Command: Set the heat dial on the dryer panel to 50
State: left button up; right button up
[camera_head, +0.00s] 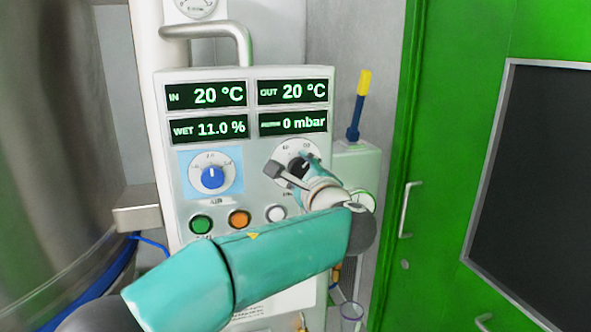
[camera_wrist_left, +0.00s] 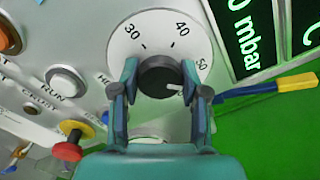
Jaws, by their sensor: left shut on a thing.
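The heat dial (camera_wrist_left: 122,42) is a white scale with 30, 40 and 50 visible and a black knob (camera_wrist_left: 158,76) in its middle. The knob's white mark points right and slightly down in the left wrist view, toward the right finger and a little below the 50 label; the exact value is unclear. My left gripper (camera_wrist_left: 158,88) is shut on the knob, one finger on each side. In the head view my left gripper (camera_head: 300,176) covers part of this dial (camera_head: 284,152) on the dryer panel (camera_head: 170,90). My right gripper is not in view.
Left of the dial is another dial with a blue knob (camera_head: 212,178). Below are green (camera_head: 201,223), orange (camera_head: 238,219) and white (camera_head: 276,213) buttons. Displays (camera_head: 292,92) sit above. A yellow-and-blue stick (camera_head: 359,105) stands to the right, beside a green door (camera_head: 440,60).

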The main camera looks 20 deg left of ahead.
pick_arm(q)
jog(key=shift+f+n+b, duration=0.45)
jog(key=shift+n+b, duration=0.55)
jog(key=shift+b, duration=0.65)
jog(key=shift+r+n+b, duration=0.15)
jog(key=shift+n+b, duration=0.2)
jog(key=shift+n, duration=0.15)
jog(key=o, duration=1.1)
jog(key=shift+a+r, duration=0.1)
jog(key=shift+o, duration=0.2)
jog(key=shift+r, duration=0.1)
